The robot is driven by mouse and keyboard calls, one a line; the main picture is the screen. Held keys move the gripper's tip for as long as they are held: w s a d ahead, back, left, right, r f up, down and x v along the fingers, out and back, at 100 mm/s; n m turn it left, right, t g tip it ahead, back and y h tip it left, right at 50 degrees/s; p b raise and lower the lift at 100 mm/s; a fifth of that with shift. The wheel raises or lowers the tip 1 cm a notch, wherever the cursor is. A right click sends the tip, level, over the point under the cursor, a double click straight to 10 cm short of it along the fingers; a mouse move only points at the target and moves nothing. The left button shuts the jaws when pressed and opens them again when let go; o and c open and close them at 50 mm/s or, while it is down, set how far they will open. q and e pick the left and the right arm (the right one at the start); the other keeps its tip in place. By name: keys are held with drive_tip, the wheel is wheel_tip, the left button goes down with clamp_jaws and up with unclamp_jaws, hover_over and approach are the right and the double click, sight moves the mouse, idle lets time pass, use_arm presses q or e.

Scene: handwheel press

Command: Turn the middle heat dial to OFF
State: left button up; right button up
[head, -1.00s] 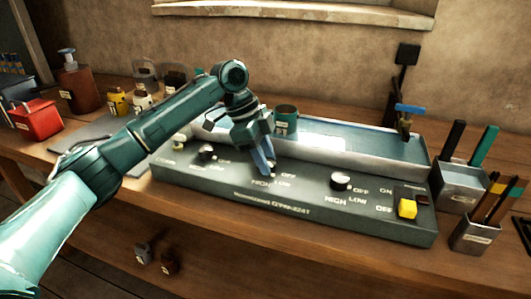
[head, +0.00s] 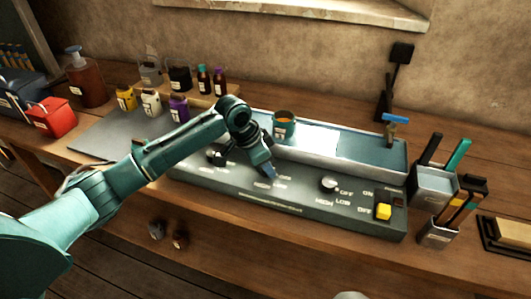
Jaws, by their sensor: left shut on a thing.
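The grey heat press panel (head: 300,214) lies along the bench with a row of dials and HIGH, LOW and OFF labels. My left gripper (head: 267,174) points down at the middle dial's place and is shut on the middle dial, which its fingers hide, so its pointer cannot be read. The right-hand dial (head: 329,184), black with a pale face, stands free beside its labels. The left-hand dial (head: 217,157) is partly behind my left arm.
A yellow switch (head: 383,211) is at the panel's right end. Pen holders (head: 434,184) stand to the right; several bottles and a red box (head: 51,118) are at the left.

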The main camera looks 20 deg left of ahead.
use_arm(q)
drive_tip(key=shift+n+p, duration=0.3)
drive_tip(key=o, duration=1)
drive_tip(key=shift+c, duration=0.2)
drive_tip(key=v, duration=1.3)
drive_tip(key=shift+b, duration=0.45)
drive_tip(key=shift+s+d, duration=0.15)
